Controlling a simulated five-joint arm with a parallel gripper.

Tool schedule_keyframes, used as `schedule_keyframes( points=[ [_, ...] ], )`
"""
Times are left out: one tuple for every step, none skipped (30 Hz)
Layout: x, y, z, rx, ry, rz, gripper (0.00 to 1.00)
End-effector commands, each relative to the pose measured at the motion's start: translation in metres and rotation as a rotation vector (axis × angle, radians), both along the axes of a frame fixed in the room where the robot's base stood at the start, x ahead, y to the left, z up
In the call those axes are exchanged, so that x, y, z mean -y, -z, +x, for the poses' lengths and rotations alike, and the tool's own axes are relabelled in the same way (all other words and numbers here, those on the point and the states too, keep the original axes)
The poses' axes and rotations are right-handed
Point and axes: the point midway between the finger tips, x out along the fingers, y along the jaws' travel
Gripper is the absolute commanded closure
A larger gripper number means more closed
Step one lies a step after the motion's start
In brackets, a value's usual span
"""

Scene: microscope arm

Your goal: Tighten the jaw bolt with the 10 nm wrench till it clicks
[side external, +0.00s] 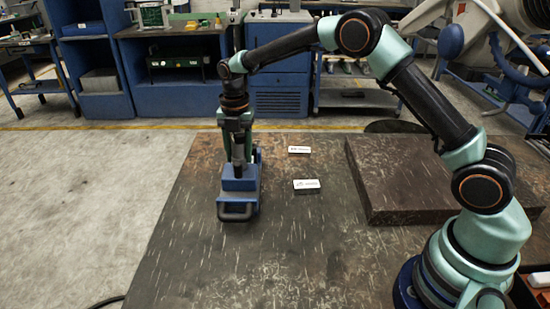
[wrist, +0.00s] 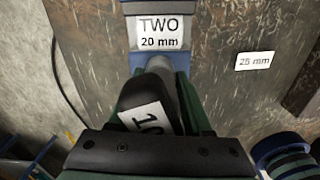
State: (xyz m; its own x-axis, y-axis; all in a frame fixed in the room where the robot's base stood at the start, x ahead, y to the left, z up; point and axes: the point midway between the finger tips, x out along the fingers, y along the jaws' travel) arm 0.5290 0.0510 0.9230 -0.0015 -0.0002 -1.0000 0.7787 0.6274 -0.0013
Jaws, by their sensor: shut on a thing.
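My gripper (side external: 238,122) is shut on a dark-handled wrench, above a blue block-like fixture with a black front handle (side external: 238,190). In the wrist view the wrench (wrist: 152,108) carries a white label, partly cut off, that begins "1". Its grey lower end (wrist: 160,68) points down at the fixture. The wrist view shows a label reading "TWO 20 mm" (wrist: 160,32) on the fixture. The jaw bolt is hidden under the tool, so I cannot tell whether the wrench is seated on it. The wrench stands about upright.
Two small white labelled blocks lie right of the fixture, one farther back (side external: 299,150) and one nearer (side external: 306,184). A label in the wrist view reads "25 mm" (wrist: 254,60). A raised dark slab (side external: 410,210) lies at the right. The front of the table is clear.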

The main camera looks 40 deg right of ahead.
Motion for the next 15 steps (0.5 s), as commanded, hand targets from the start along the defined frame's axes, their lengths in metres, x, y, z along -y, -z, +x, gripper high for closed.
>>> schedule_keyframes(
  points=[
    [0.0000, -0.0012, 0.0006, 0.003, 0.003, 0.000, 1.00],
    [0.0000, -0.0012, 0.0006, 0.003, 0.003, 0.000, 1.00],
    [0.0000, -0.0012, 0.0006, 0.003, 0.002, 0.000, 1.00],
    [0.0000, -0.0012, 0.0006, 0.003, 0.002, 0.000, 1.00],
    [0.0000, -0.0012, 0.0006, 0.003, 0.002, 0.000, 1.00],
    [0.0000, -0.0011, 0.0006, 0.003, 0.001, 0.000, 1.00],
    [0.0001, -0.0012, 0.0007, 0.003, 0.002, 0.000, 1.00],
    [0.0000, -0.0011, 0.0006, 0.003, 0.007, 0.000, 1.00],
    [0.0001, -0.0012, 0.0007, 0.003, 0.023, 0.000, 1.00],
    [0.0000, -0.0011, 0.0006, 0.003, 0.043, 0.000, 1.00],
    [0.0000, -0.0012, 0.0006, 0.003, 0.069, 0.000, 1.00],
    [0.0001, -0.0012, 0.0007, 0.003, 0.111, 0.001, 1.00],
    [0.0000, -0.0011, 0.0006, 0.003, 0.146, 0.001, 1.00],
    [0.0001, -0.0011, 0.0006, 0.003, 0.180, 0.001, 1.00],
    [0.0001, -0.0011, 0.0006, 0.003, 0.223, 0.001, 1.00]
  ],
)
